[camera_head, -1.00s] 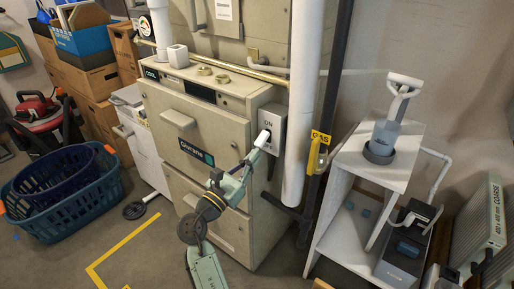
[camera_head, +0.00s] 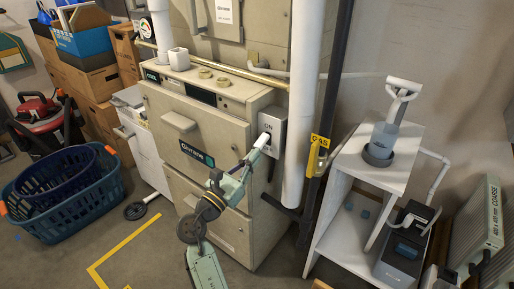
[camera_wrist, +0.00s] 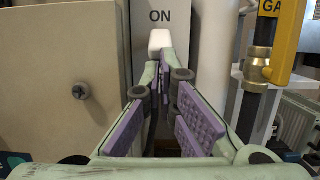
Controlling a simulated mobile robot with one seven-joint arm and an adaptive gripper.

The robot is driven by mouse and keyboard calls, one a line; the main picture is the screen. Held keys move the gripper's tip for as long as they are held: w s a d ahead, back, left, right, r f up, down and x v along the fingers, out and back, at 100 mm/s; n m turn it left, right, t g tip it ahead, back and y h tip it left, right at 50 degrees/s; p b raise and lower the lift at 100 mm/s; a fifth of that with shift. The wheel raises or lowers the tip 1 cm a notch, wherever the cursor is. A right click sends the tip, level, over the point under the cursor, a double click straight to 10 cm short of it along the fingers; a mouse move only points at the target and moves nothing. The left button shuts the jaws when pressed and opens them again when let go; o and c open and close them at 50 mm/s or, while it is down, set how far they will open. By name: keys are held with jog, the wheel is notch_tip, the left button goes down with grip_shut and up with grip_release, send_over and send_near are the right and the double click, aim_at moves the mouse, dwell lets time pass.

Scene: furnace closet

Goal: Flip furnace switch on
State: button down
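The furnace switch is a grey box (camera_head: 272,124) marked ON on the right side of the beige furnace (camera_head: 234,125). In the wrist view, its white toggle (camera_wrist: 160,40) stands just below the word ON on the box's plate (camera_wrist: 178,14). My gripper (camera_head: 256,150) reaches up to the front of the switch. In the wrist view, my gripper (camera_wrist: 161,68) has its purple-padded fingers drawn together at the tips, right below the toggle. The tips overlap the toggle's lower edge in the picture; I cannot tell if they touch it. The lower part of the plate is hidden behind the fingers.
A white vertical pipe (camera_head: 301,110) and a dark gas pipe with a yellow valve handle (camera_head: 317,156) stand close to the right of the switch. A white shelf stand (camera_head: 345,215) is farther right. Blue baskets (camera_head: 85,210) lie on the floor at left.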

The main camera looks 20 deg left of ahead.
jog(key=s+a+p, duration=0.2)
jog(key=s, duration=0.4)
jog(key=shift+s+a+f, duration=0.15)
jog(key=shift+s+f, duration=0.05)
jog(key=shift+f, duration=0.25)
dwell(0.6)
